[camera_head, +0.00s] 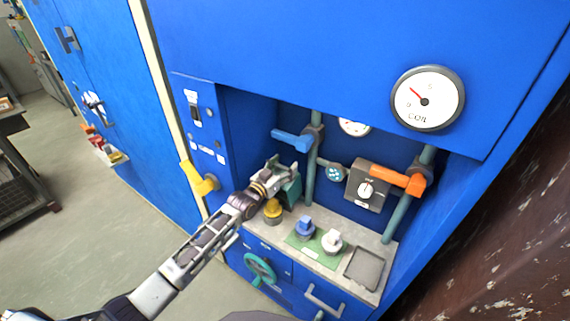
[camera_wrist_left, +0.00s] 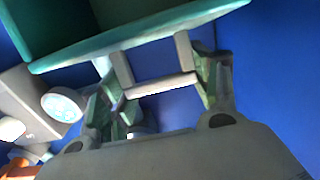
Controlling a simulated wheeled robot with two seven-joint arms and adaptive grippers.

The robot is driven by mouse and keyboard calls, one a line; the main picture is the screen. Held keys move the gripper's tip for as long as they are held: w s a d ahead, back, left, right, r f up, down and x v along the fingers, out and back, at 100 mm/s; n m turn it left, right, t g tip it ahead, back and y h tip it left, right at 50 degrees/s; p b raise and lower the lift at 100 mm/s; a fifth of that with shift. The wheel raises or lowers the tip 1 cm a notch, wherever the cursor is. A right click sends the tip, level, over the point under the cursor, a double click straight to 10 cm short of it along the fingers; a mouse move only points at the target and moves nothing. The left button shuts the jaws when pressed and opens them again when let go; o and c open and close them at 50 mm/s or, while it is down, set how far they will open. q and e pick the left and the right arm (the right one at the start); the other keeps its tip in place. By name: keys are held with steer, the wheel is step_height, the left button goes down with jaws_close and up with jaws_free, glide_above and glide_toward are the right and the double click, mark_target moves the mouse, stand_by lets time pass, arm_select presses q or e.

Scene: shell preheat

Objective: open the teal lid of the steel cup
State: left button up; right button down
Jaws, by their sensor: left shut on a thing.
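My left gripper (camera_head: 282,174) reaches in from the left to the recess of the blue cabinet. A teal thing, seemingly the lid (camera_head: 291,191), shows just behind and right of its fingers, partly hidden. In the left wrist view the teal lid (camera_wrist_left: 140,38) fills the top, with a paler rim. A grey U-shaped handle (camera_wrist_left: 160,86) hangs from it between the fingers of my left gripper (camera_wrist_left: 165,92), which is shut on the handle. I cannot make out the steel cup. My right gripper is not in view.
Blue (camera_head: 292,139), orange (camera_head: 398,181) and yellow (camera_head: 198,180) levers stick out. A grey box with a dial (camera_head: 366,190) and pipes stand behind.

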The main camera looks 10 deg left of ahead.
arm_select(q)
steer(key=shift+s+a+f, duration=0.1)
steer(key=shift+s+f, duration=0.1)
steer(key=shift+s, duration=0.05)
steer(key=o, duration=1.5)
steer(key=shift+w, duration=0.1)
steer(key=shift+c, duration=0.2)
steer(key=shift+r, duration=0.1)
steer(key=shift+v, duration=0.85)
steer(key=v, duration=1)
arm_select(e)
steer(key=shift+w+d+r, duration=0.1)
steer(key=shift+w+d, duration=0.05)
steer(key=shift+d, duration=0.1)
